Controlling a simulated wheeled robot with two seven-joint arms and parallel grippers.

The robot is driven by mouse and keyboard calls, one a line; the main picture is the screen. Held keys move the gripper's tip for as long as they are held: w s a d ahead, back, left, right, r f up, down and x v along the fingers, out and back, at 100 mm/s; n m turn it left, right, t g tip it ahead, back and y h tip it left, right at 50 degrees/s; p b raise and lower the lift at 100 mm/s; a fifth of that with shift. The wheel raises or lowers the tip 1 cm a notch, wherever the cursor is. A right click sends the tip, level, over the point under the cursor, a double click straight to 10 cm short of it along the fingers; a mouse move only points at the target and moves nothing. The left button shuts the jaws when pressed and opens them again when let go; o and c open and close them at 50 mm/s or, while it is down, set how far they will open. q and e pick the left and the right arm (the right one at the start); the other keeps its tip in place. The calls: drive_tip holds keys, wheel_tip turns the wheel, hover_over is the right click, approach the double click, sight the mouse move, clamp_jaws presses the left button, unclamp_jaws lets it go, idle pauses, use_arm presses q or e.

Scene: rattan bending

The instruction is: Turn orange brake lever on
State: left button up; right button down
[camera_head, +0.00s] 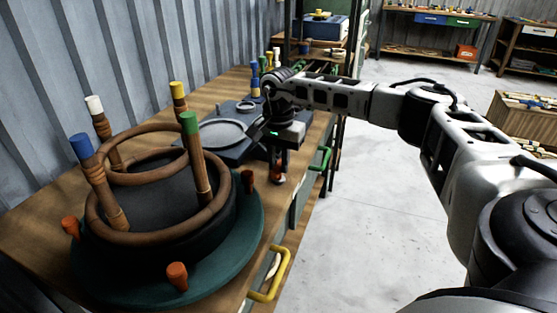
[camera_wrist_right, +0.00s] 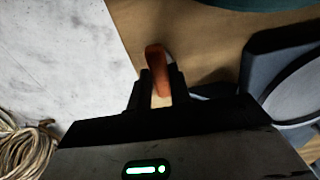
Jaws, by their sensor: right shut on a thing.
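The orange brake lever shows in the right wrist view (camera_wrist_right: 157,60) as a short orange handle between the two dark fingers. In the head view its orange part (camera_head: 278,173) shows just under my right gripper (camera_head: 279,160), near the front edge of the workbench. My right gripper (camera_wrist_right: 158,88) is shut on the lever, which sticks out past the fingertips. The lever's lower end and mount are hidden by the gripper. My left gripper is not in view.
A round green base (camera_head: 245,240) with a rattan form, several upright coloured-top posts and orange pegs stands on the workbench (camera_head: 35,235) at left. A dark fixture with a grey disc (camera_head: 222,133) lies beside my right gripper. Yellow (camera_head: 270,275) and green drawer handles jut from the bench front.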

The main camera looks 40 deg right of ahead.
drive_tip(key=m+p, duration=0.1)
drive_tip(key=m, duration=0.2)
drive_tip(key=shift+r+p, duration=0.15)
drive_tip(key=shift+p, duration=0.25)
drive_tip(key=m+p, duration=0.1)
drive_tip(key=m, duration=0.3)
drive_tip(key=shift+p, duration=0.3)
drive_tip(key=m+p, duration=0.1)
drive_tip(key=m, duration=0.1)
drive_tip(key=shift+m, duration=0.4)
drive_tip(key=m+p, duration=0.1)
drive_tip(key=m, duration=0.1)
drive_tip(key=shift+m, duration=1.2)
drive_tip(key=shift+m+p, duration=0.55)
drive_tip(key=shift+m, duration=0.65)
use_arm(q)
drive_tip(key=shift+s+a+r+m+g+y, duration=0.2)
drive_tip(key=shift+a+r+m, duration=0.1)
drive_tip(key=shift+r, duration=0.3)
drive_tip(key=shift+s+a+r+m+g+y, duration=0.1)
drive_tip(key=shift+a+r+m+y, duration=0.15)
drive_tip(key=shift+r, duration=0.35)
use_arm(e)
drive_tip(key=shift+m, duration=0.4)
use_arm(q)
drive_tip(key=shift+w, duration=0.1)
